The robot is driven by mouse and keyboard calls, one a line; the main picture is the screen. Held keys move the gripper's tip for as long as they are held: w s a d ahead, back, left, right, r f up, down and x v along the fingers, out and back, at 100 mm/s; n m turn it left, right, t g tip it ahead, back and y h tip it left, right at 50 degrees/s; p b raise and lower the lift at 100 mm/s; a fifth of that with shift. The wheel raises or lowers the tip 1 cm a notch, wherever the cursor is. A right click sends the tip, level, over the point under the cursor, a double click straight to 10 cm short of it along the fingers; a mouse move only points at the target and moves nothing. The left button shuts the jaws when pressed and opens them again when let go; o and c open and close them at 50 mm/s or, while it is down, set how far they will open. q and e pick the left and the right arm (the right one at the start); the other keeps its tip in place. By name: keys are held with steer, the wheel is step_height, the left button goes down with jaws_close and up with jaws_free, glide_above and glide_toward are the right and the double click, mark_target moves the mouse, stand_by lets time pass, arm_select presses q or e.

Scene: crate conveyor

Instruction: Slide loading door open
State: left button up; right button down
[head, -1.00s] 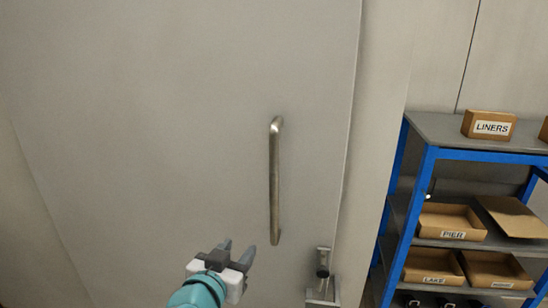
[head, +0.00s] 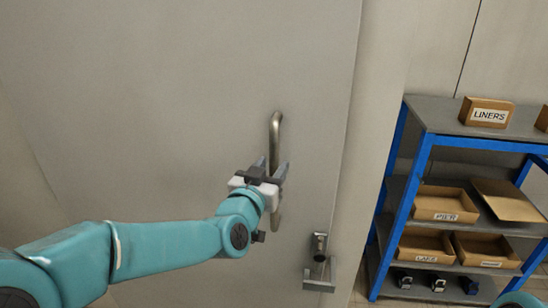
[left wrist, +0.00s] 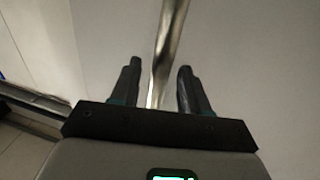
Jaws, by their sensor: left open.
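The loading door (head: 180,110) is a large plain grey panel that fills the left and middle of the head view. A vertical metal bar handle (head: 276,130) is fixed near its right edge. My left gripper (head: 271,165) is open in front of the handle's middle. In the left wrist view the handle (left wrist: 168,45) runs down between the two spread fingers (left wrist: 158,85), with a gap on each side. The gripper hides part of the handle in the head view. My right gripper is not in view.
A metal latch-like fitting (head: 319,265) sits low by the door's right edge. To the right stands a blue-framed shelf (head: 412,180) with a LINERS box (head: 487,114) on top and labelled cardboard trays (head: 445,204) below.

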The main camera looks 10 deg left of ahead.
arm_select(q)
steer(key=shift+w+d, duration=0.15)
steer(key=shift+w, duration=0.85)
jaws_close()
